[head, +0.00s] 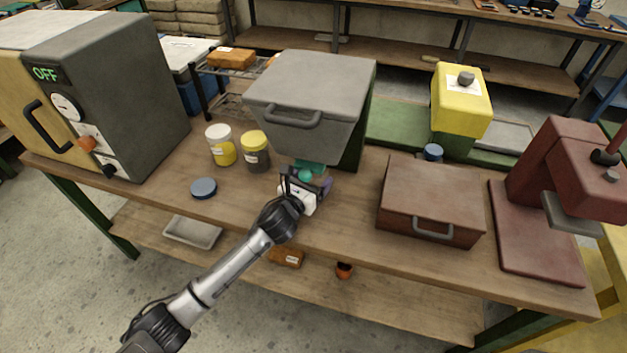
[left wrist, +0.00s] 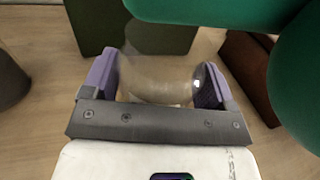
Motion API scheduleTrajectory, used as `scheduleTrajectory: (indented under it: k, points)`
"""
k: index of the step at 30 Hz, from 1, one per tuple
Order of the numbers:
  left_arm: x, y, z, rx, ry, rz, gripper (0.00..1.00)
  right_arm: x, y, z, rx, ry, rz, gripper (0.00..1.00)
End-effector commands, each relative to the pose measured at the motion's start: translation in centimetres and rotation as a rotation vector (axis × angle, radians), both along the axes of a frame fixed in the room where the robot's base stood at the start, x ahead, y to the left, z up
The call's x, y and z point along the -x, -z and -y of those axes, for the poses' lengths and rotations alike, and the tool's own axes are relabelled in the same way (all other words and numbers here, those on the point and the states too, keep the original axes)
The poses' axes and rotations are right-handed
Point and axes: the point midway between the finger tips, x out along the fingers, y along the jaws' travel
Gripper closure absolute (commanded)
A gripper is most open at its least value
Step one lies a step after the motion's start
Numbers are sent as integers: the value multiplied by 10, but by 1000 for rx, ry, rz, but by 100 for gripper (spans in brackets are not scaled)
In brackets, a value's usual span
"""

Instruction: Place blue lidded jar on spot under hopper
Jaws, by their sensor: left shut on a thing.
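My left gripper (head: 306,190) is at the front of the grey hopper (head: 318,85), beside its teal outlet (head: 312,167). In the left wrist view the purple fingers of this gripper (left wrist: 157,85) are shut on a clear, empty-looking jar (left wrist: 158,78). Wood shows through its wall. No blue lid shows on this jar. A flat blue disc like a lid (head: 203,188) lies on the bench to the left. The spot under the hopper is hidden by the gripper. My right gripper is out of view.
A white-lidded jar (head: 220,145) and a yellow-lidded jar (head: 256,151) stand left of the hopper. A brown box (head: 432,195) and a dark red press (head: 545,220) stand to the right. A small blue-topped thing (head: 432,152) stands behind the box.

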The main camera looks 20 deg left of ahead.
Motion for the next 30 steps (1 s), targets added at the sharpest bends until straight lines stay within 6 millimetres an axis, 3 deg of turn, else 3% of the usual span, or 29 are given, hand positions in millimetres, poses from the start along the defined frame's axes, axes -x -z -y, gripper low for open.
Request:
scheduleTrajectory:
  k: [8, 9, 14, 23, 30]
  points:
    - [0, 3, 0, -1, 1, 1, 58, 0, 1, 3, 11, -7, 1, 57]
    - [0, 3, 0, -1, 1, 0, 17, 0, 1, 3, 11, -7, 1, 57]
    - [0, 3, 0, 0, 0, 0, 1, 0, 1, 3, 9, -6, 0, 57]
    - [0, -1, 0, 0, 1, 1, 0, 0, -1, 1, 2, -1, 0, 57]
    - [32, -2, -6, -3, 2, -1, 0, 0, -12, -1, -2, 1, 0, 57]
